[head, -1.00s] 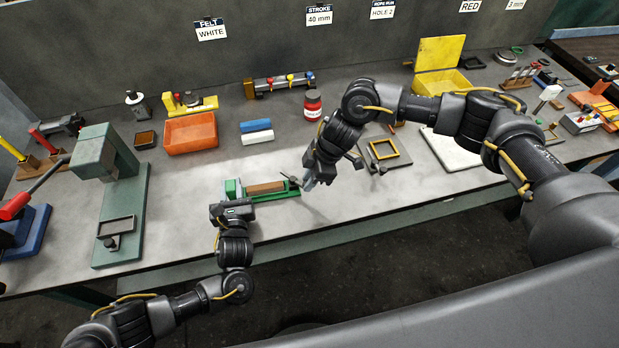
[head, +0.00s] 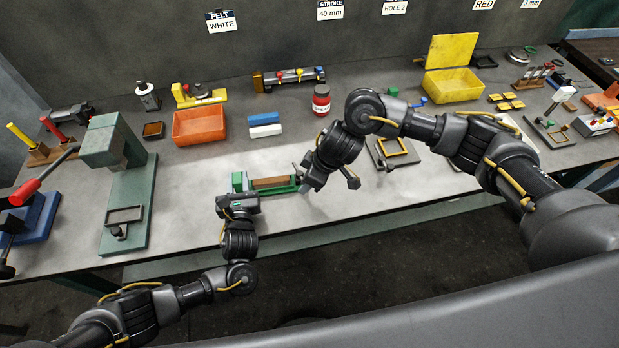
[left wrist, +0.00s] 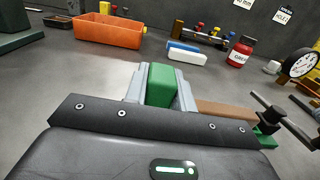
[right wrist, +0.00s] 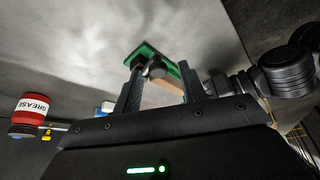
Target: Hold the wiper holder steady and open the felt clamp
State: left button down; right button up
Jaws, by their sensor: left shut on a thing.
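The wiper holder (head: 270,191), a green base with a brown felt strip (left wrist: 225,113), lies near the bench's front edge. My left gripper (left wrist: 163,84) is shut on the green block (left wrist: 164,88) at its left end, one grey finger on each side. My right gripper (right wrist: 163,90) is at the holder's right end, fingers apart. A grey rounded knob (right wrist: 156,70), apparently of the felt clamp, shows between or just beyond those fingers; I cannot tell whether they touch it. In the head view my right wrist partly hides that end.
An orange bin (head: 199,127), blue and white blocks (head: 264,125) and a red grease jar (head: 321,99) stand behind the holder. A green press (head: 128,190) stands left and a yellow-framed fixture (head: 392,147) right. Bare bench lies around the holder.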

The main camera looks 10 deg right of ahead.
jog(key=v, duration=1.2)
pick_arm(q)
jog(key=c, duration=1.1)
grip_release()
jog(key=s, duration=1.2)
jog(key=shift+s, duration=0.1)
